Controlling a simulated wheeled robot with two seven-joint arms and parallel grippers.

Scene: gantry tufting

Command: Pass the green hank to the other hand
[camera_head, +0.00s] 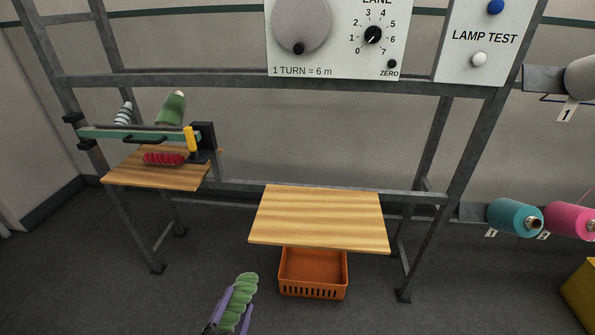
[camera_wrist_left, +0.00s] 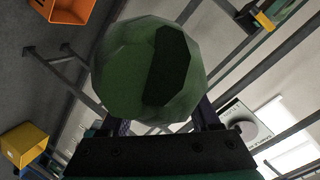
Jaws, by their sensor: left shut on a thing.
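The green hank (camera_head: 243,290) is a ribbed light-green bundle near the bottom of the head view, in front of the wooden table. My left gripper (camera_head: 232,305) is shut on it, with purple-grey fingers on either side, and holds it clear of any surface. In the left wrist view the end of the green hank (camera_wrist_left: 148,70) fills the middle, large and dark green, between the fingers (camera_wrist_left: 160,128). My right gripper shows in neither view.
A bare wooden table (camera_head: 320,218) stands ahead, with an orange crate (camera_head: 313,273) below it. A side shelf (camera_head: 125,175) at left holds a red hank (camera_head: 164,159) under a green bar (camera_head: 110,133). Teal (camera_head: 515,216) and pink (camera_head: 568,220) spools sit at right. Open floor lies around the hank.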

